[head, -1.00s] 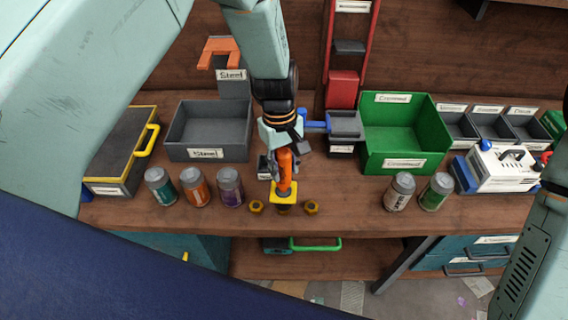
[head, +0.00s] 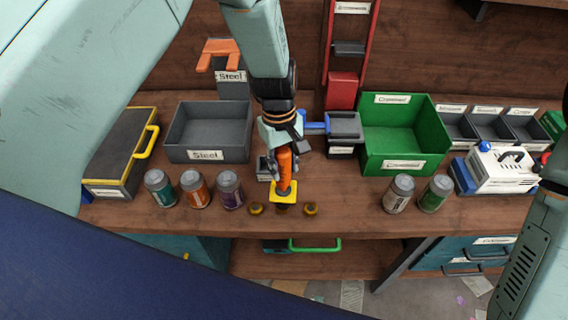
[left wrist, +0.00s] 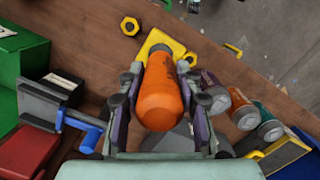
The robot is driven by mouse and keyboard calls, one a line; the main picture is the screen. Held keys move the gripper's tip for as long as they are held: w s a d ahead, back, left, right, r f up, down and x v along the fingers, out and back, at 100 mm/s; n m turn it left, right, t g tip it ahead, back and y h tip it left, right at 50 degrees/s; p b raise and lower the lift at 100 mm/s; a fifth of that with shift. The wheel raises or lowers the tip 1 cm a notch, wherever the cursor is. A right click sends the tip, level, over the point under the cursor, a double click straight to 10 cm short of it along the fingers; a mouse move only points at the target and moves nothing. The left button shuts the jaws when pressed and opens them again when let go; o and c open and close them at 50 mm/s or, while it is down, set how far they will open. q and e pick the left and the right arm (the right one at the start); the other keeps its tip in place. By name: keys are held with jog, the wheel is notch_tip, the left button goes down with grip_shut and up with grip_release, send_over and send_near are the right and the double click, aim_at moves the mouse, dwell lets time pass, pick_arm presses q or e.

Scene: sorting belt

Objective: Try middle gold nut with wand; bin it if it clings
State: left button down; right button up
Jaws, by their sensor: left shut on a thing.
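My left gripper (head: 284,165) is shut on the orange handle of the wand (head: 285,171), which is held upright with its yellow square end down. The wand's orange handle also fills the middle of the left wrist view (left wrist: 160,95). The yellow end is right over the middle gold nut (head: 282,208), mostly hiding it; I cannot tell whether they touch. One gold nut (head: 256,209) lies to the left and another (head: 311,209) to the right. The grey steel bin (head: 207,154) stands behind left, and the green bin (head: 405,165) behind right. My right gripper is not in view.
Several cans stand near the front edge, such as the purple can (head: 230,190) left of the wand and the white can (head: 398,193) right of it. A grey holder with a blue bar (head: 344,126) stands behind. The bench between the right nut and white can is clear.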

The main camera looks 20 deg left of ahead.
aim_at(284, 153)
pick_arm(q)
jog(key=shift+s+r+p, duration=0.2)
jog(key=shift+r+p, duration=0.3)
jog(key=shift+r, duration=0.35)
jog(key=shift+w+r+p, duration=0.25)
jog(key=shift+r+p, duration=0.35)
jog(key=shift+s+r+p, duration=0.25)
jog(key=shift+r+p, duration=0.35)
jog(key=shift+r, duration=0.2)
jog(key=shift+w+r+p, duration=0.15)
jog(key=shift+r+p, duration=0.4)
jog(key=shift+r, duration=0.25)
jog(key=shift+f, duration=0.1)
